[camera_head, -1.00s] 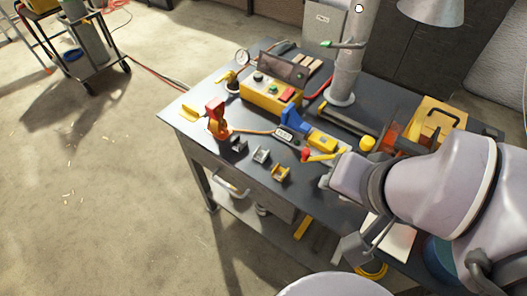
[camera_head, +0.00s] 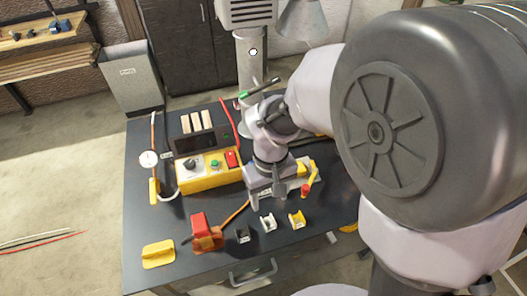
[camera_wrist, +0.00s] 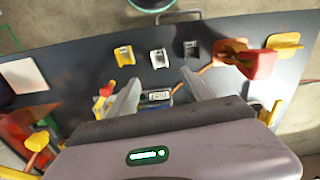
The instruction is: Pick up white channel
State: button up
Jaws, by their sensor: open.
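The white channel (camera_head: 268,222), a small U-shaped piece, sits on the dark bench top near its front edge. It stands between a dark grey channel (camera_head: 242,235) and a yellow channel (camera_head: 297,220). In the wrist view the white channel (camera_wrist: 159,58) lies just beyond the fingertips, between the yellow channel (camera_wrist: 125,56) and the grey channel (camera_wrist: 191,49). My gripper (camera_wrist: 160,78) is open, its fingers spread with nothing held between them. In the head view my gripper (camera_head: 272,187) hangs over the bench, a little behind the white channel.
A red and orange clamp-like tool (camera_head: 205,232) and a yellow piece (camera_head: 158,253) stand left of the channels. A yellow control box (camera_head: 208,170) stands behind. A red-tipped yellow lever (camera_head: 308,186) is close to the gripper's right. Bench in front of the channels is clear.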

aim_at(268, 224)
notch_tip(268, 224, down, 13)
jog(key=b, duration=0.5)
jog(key=shift+w+b, duration=0.1)
jog(key=shift+b, duration=0.3)
jog(key=shift+r, duration=0.1)
jog(key=shift+c, duration=1.1)
grip_shut()
